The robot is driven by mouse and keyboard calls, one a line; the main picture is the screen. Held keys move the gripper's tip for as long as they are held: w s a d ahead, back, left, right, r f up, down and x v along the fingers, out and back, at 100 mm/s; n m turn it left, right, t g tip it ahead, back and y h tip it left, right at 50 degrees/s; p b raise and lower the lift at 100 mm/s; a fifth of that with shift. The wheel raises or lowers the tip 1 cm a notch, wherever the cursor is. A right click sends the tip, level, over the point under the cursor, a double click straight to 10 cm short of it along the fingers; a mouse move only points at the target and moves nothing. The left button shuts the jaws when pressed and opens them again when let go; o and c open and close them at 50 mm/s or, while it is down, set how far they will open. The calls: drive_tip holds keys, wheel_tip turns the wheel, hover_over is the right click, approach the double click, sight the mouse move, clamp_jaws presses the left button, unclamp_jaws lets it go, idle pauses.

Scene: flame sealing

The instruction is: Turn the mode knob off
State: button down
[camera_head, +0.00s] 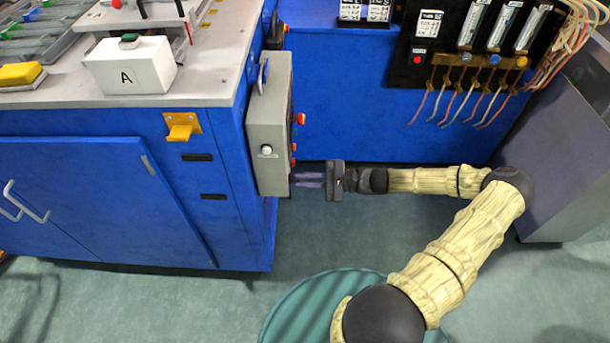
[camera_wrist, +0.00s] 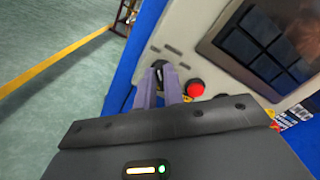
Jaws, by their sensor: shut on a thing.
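My gripper (camera_head: 297,180) reaches left to the lower side of the grey control box (camera_head: 266,115) on the blue cabinet. In the wrist view, the two purple-grey fingers of my gripper (camera_wrist: 160,70) meet the panel face (camera_wrist: 186,28) and are shut on the small dark mode knob (camera_wrist: 159,65). The knob is largely hidden by the fingers, so its pointer direction cannot be told. A red button (camera_wrist: 195,89) sits just right of the fingers.
A dark screen (camera_wrist: 265,45) fills the panel's upper right in the wrist view. The blue cabinet (camera_head: 110,190) stands at left, and a blue wall with wiring (camera_head: 470,95) is behind my arm. The green floor in front is mostly clear.

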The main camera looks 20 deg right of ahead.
drive_tip(key=shift+n, duration=0.3)
drive_tip(key=c, duration=1.5)
unclamp_jaws()
drive_tip(key=p+v, duration=0.1)
drive_tip(key=v, duration=1.6)
drive_tip(key=shift+d, duration=0.2)
